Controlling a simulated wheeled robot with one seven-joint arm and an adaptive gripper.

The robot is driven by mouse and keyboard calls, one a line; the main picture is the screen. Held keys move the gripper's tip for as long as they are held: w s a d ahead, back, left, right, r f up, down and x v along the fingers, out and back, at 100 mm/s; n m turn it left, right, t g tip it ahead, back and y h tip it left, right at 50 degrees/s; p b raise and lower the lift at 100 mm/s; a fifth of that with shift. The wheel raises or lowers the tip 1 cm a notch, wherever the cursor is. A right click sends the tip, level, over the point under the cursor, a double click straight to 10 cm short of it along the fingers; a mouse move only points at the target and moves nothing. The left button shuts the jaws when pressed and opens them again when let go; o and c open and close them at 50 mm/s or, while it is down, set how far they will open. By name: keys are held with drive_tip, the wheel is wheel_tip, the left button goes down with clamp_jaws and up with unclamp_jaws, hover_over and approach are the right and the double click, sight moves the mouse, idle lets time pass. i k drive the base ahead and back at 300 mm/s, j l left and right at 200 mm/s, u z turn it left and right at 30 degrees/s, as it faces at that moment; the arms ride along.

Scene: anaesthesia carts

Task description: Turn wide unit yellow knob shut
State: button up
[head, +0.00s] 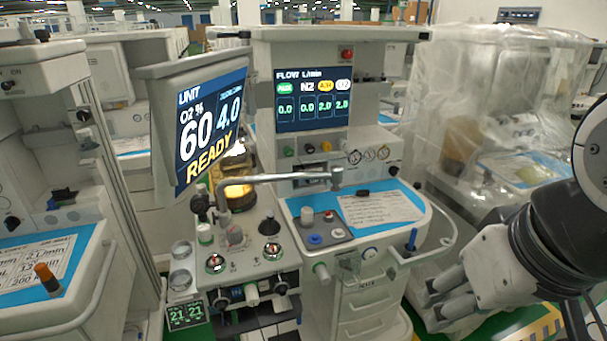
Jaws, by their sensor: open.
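The wide unit (340,50) stands in the middle with its flow screen (313,98) lit. The screen reads 0.0, 0.0, 2.0 and 2.0; the yellow label is above a 2.0. A small yellow-orange knob (326,146) sits in the row of knobs on the panel below the screen. Its turn position is too small to tell. My gripper (431,302) is at the lower right, open and empty, in front of and to the right of the unit's work shelf, well apart from the knob.
A tilted monitor (198,125) reading READY stands left of the panel. A grey bent arm (280,178) crosses below it. The blue-matted shelf (405,203) holds a paper and small items. A plastic-draped cart (500,100) stands at right, another cart (85,290) at left.

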sight(325, 146)
drive_tip(key=i+j+u, duration=0.2)
drive_tip(key=i, duration=0.25)
drive_tip(key=i+j+u, duration=0.1)
drive_tip(key=i+u, duration=0.15)
drive_tip(key=i, duration=0.15)
